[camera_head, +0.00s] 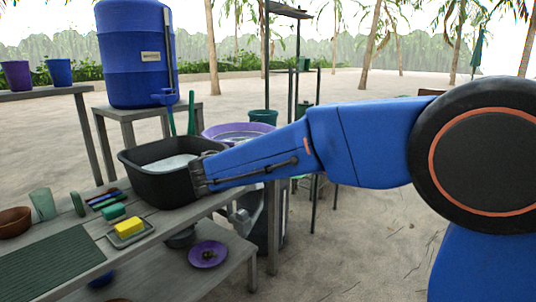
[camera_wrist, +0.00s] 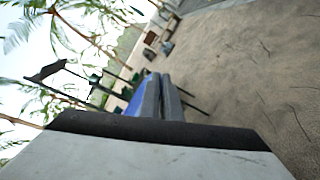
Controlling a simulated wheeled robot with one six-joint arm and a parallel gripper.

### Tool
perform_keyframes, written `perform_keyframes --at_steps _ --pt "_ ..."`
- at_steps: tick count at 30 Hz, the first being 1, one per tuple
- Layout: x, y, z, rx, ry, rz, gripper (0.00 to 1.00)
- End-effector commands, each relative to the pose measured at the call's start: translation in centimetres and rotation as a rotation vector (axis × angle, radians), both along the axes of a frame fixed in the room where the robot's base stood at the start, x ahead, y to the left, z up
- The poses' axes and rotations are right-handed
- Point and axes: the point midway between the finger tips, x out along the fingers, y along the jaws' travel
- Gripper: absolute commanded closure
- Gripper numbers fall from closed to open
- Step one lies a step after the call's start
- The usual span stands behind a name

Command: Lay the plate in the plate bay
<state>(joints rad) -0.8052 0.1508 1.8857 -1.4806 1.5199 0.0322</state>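I cannot pick out a plate bay for certain. In the wrist view the two grey fingers of my gripper (camera_wrist: 163,92) lie side by side, close together, with nothing seen between them. They point out over sand, away from the plate. In the head view my forearm crosses in front of the black basin (camera_head: 146,191), and the gripper's fingers cannot be made out clearly. The plate is apart from my gripper.
On the bench (camera_head: 178,214) are a yellow sponge (camera_head: 129,227) on a tray, a dark ridged mat (camera_head: 50,262), a brown bowl (camera_head: 14,221) and a green tumbler (camera_head: 43,204). A blue water tank (camera_head: 133,55) and a purple tub (camera_head: 220,130) stand behind. Open sand lies right.

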Motion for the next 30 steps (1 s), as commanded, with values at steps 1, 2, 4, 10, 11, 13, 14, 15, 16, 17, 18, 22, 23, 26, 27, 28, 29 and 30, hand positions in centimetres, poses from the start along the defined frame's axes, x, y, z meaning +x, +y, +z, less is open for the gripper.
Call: perform_keyframes --at_steps 1,2,4,10,11,13,14,15,16,17,18,22,23,26,27,28,29,30 --pt "1.2 -0.2 -1.9 -0.006 0.006 -0.01 1.0" --pt "1.9 -0.4 -3.0 -0.005 0.006 -0.015 1.0" --pt "3.4 -0.8 -5.5 -0.005 0.007 -0.025 1.0" --pt "7.2 -2.5 -12.9 -0.005 0.006 -0.048 1.0" --pt "7.7 -2.9 -14.0 -0.005 0.006 -0.05 1.0" --pt "8.8 -3.8 -16.7 -0.005 0.008 -0.057 1.0" --pt "9.2 -4.2 -17.9 -0.005 0.007 -0.06 1.0" --pt "9.8 -4.7 -19.3 -0.006 0.006 -0.063 1.0" --pt "10.2 -5.1 -20.5 -0.005 0.007 -0.064 1.0" --pt "10.6 -5.6 -21.7 -0.004 0.007 -0.067 1.0" --pt "11.1 -6.2 -23.2 -0.005 0.007 -0.07 1.0" --pt "12.3 -8.3 -28.1 -0.005 0.007 -0.077 1.0" --pt "12.5 -8.8 -29.3 -0.005 0.008 -0.079 1.0" --pt "13.2 -10.6 -32.9 -0.005 0.007 -0.084 1.0" --pt "13.4 -11.3 -34.4 -0.004 0.008 -0.087 1.0" --pt "13.5 -11.9 -35.5 -0.003 0.007 -0.088 1.0" --pt "13.6 -12.4 -36.6 -0.004 0.008 -0.09 1.0" --pt "13.6 -13.2 -38.0 -0.004 0.008 -0.093 1.0"
